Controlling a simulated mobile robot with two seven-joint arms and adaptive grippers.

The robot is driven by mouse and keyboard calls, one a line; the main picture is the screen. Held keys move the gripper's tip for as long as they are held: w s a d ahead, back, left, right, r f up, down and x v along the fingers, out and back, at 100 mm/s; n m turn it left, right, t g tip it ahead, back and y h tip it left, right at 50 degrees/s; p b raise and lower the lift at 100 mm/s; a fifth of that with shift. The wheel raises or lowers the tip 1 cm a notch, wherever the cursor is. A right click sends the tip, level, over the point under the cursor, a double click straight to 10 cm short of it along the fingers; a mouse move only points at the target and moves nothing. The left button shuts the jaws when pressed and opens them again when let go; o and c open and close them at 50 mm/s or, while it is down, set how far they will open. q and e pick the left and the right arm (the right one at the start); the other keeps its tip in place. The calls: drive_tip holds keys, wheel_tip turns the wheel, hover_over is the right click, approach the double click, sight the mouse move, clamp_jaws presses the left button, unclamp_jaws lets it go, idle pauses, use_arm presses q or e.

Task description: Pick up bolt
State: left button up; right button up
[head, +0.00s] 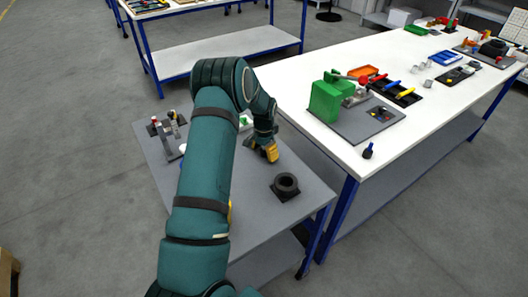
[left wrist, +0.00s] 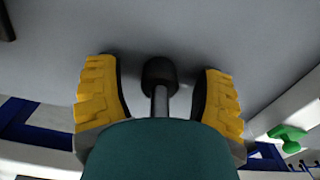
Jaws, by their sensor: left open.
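My left gripper (head: 268,152) is low over the grey table, pointing down, with yellow finger pads. In the left wrist view the gripper (left wrist: 160,90) is open, one yellow finger on each side. Between the fingers is a thing with a dark round head and a grey metal shaft, which looks like the bolt (left wrist: 160,75). A gap shows between its head and each finger. The gripper's teal body hides the shaft's lower end. In the head view I cannot make out the bolt at the gripper. My right gripper is not in view.
A black ring-shaped part (head: 286,185) sits on the grey table (head: 262,215) near the gripper. Small parts on a stand (head: 168,132) are at its left. The white workbench (head: 330,135) at right carries a green block (head: 326,101) and a small dark blue piece (head: 368,151).

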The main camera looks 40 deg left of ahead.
use_arm(q)
clamp_jaws()
wheel_tip(320, 180, up, 10)
drive_tip(key=shift+r+p, duration=0.1)
drive_tip(key=shift+p, duration=0.65)
